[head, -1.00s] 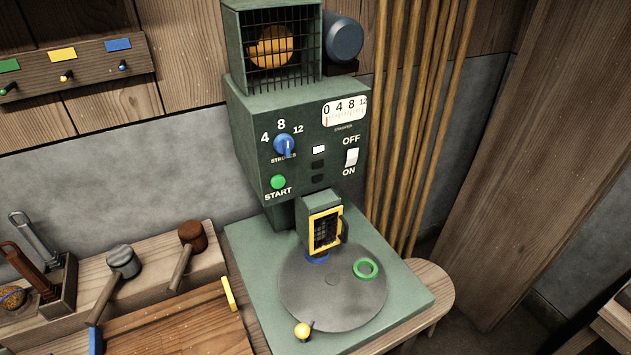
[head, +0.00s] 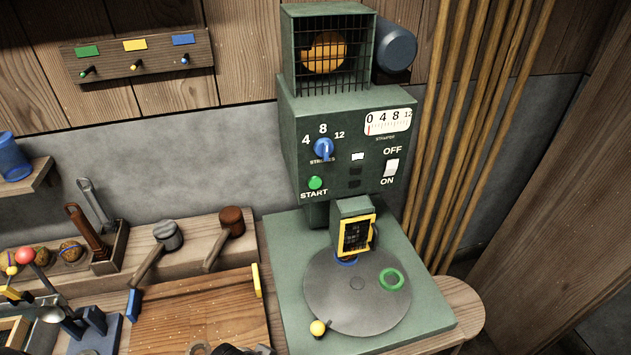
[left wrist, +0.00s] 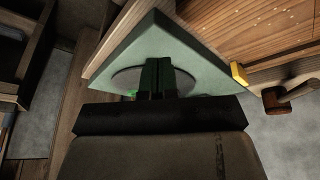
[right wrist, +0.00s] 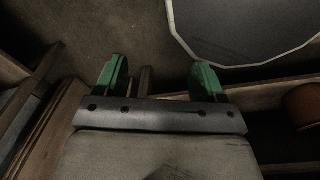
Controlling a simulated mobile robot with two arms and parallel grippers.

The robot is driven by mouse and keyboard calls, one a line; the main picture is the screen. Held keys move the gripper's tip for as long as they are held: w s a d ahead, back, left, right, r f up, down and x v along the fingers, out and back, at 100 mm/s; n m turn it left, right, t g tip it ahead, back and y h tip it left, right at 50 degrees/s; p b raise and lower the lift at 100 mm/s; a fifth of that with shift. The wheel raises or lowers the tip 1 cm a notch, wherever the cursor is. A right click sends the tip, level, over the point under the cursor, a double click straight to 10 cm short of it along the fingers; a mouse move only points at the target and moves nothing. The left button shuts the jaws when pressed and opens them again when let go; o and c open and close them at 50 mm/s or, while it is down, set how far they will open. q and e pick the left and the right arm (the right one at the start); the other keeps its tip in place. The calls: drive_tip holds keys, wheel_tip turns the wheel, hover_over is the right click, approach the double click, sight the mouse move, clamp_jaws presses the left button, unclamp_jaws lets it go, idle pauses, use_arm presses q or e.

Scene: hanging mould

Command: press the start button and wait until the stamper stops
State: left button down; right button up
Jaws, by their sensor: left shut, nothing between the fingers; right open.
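The green stamper (head: 300,135) stands upright at the back. Its round green start button (head: 315,183) is at the lower left of the front panel, with nothing touching it. The blue strokes knob (head: 323,148) sits above it. The gauge (head: 388,122) has its red needle at 0. A white indicator (head: 358,156) looks lit above two dark ones. The white OFF/ON switch (head: 391,168) is at the right. My left gripper (left wrist: 157,62) is shut and empty, over the machine's base and disc in its wrist view. My right gripper (right wrist: 160,65) is open and empty, away from the panel.
The grey disc (head: 330,295) carries a green ring (head: 391,279); a yellow-knobbed lever (head: 318,328) is at its front. Mallets (head: 231,220), a wooden board (head: 200,310) and a tool holder (head: 110,250) fill the left. Wooden poles (head: 465,120) stand right of the machine.

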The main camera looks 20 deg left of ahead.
sight(315, 184)
use_arm(q)
drive_tip(key=w+d+r+n+t+h, duration=0.1)
drive_tip(key=w+d+r+n+t, duration=0.1)
drive_tip(key=w+r+n+t, duration=0.2)
drive_tip(key=w+d+r+n+t+h, duration=0.1)
drive_tip(key=w+r+n+t, duration=0.4)
drive_tip(key=w+r+t, duration=0.5)
drive_tip(key=w+d+r, duration=0.1)
drive_tip(key=w+r, duration=0.4)
drive_tip(key=w, duration=0.5)
drive_tip(key=shift+w+d+r, duration=0.25)
drive_tip(key=shift+d+r, duration=0.1)
drive_tip(key=shift+d, duration=0.05)
use_arm(e)
drive_tip(key=shift+a+r, duration=0.25)
drive_tip(key=shift+a, duration=0.15)
use_arm(q)
drive_tip(key=shift+h, duration=0.4)
drive_tip(key=w+a+b, duration=0.2)
drive_tip(key=w+a, duration=0.3)
drive_tip(key=w, duration=0.2)
drive_tip(key=shift+w, duration=0.2)
use_arm(e)
wheel_tip(315, 184, down, 3)
drive_tip(key=shift+r, duration=0.2)
drive_tip(key=shift+a, duration=0.1)
